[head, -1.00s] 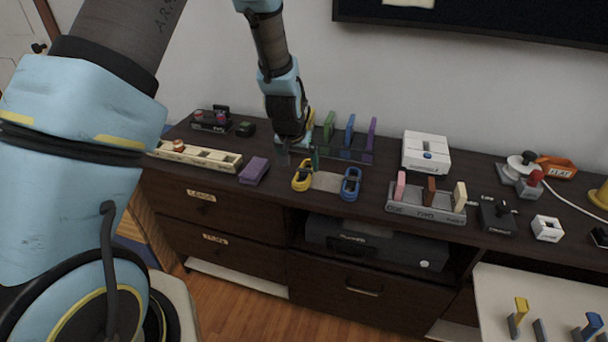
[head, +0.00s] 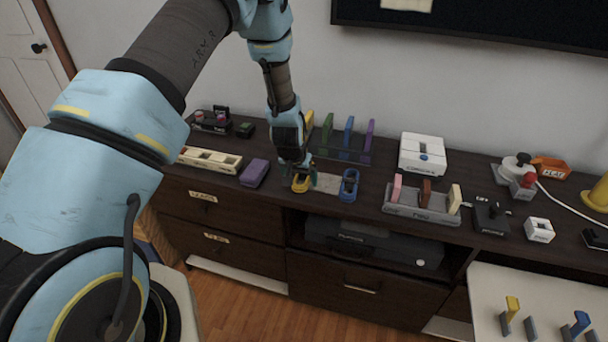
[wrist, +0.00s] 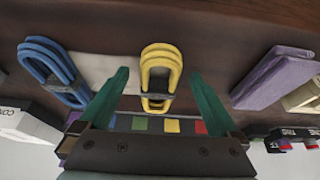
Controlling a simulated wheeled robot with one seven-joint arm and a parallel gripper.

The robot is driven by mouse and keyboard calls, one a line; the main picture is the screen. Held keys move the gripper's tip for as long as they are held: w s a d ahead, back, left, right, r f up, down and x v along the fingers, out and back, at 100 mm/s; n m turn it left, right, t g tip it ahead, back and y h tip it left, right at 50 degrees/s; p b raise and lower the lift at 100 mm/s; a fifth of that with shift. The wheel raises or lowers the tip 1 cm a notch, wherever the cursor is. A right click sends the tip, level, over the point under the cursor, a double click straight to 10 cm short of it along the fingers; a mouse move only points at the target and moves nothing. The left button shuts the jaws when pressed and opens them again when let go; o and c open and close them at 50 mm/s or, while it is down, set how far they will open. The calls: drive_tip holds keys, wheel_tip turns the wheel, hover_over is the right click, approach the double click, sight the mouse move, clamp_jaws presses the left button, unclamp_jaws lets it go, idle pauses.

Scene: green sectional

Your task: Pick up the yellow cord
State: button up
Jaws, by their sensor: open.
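The yellow cord (head: 301,183) is a small coiled bundle with a dark band around its middle, lying on the dark cabinet top near its front edge. It also shows in the wrist view (wrist: 161,66), upper middle. My gripper (head: 298,176) is over the cord, pointing down at it. In the wrist view my gripper (wrist: 160,84) is open, with one green finger on each side of the cord and a gap to both. Nothing is held. In the head view the gripper hides part of the cord.
A blue cord (head: 349,185) lies to the right, past a pale patch (head: 327,183). A purple block (head: 254,173) lies to the left. Behind stands a rack with green, blue and purple upright pieces (head: 348,138). A grey holder (head: 420,211) stands further right.

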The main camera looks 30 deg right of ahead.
drive_tip(key=c, duration=1.5)
